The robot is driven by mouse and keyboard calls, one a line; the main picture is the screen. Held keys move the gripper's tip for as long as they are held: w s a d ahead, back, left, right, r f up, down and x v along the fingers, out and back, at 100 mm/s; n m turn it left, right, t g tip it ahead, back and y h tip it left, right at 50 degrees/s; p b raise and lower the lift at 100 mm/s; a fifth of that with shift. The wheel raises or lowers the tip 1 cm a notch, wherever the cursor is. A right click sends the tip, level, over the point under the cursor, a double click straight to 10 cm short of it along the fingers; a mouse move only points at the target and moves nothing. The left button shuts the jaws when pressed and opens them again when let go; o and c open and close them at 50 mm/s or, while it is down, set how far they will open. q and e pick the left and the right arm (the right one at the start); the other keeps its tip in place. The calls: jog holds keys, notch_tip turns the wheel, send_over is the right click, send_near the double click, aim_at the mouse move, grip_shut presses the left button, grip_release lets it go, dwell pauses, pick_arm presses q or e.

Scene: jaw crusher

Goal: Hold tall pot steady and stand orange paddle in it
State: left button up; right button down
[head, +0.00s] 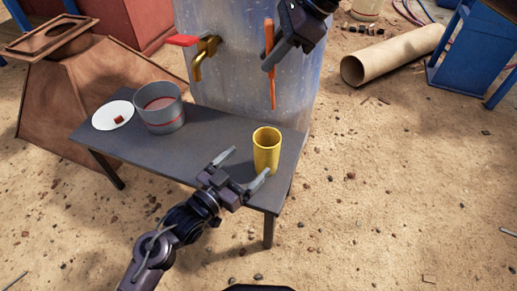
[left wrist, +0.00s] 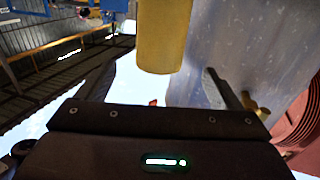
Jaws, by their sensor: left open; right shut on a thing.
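The tall yellow pot (head: 266,152) stands upright on the right end of the dark table (head: 215,137). My left gripper (head: 248,167) is open just in front and to the left of the pot, its fingers pointing toward it. In the left wrist view the pot (left wrist: 163,35) shows ahead of the spread fingers, with nothing between them. My right gripper (head: 275,50) is shut on the orange paddle (head: 271,75) and holds it roughly upright in the air, above and behind the pot. The pot's inner bottom is hidden.
A large metal tank (head: 225,75) with a brass tap (head: 204,58) rises behind the table.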

aim_at(258, 151)
pick_arm(q)
jog(key=x, duration=0.8)
jog(key=shift+w+d, duration=0.15)
jog(key=shift+w, duration=0.05)
jog(key=c, duration=1.1)
pick_arm(e)
jog(key=shift+y, duration=0.6)
jog(key=f, duration=0.3)
jog(key=s+f, duration=0.1)
jog(key=f, duration=0.1)
jog(key=shift+d+f, duration=0.1)
jog(key=shift+d, duration=0.05)
notch_tip(258, 151, down, 12)
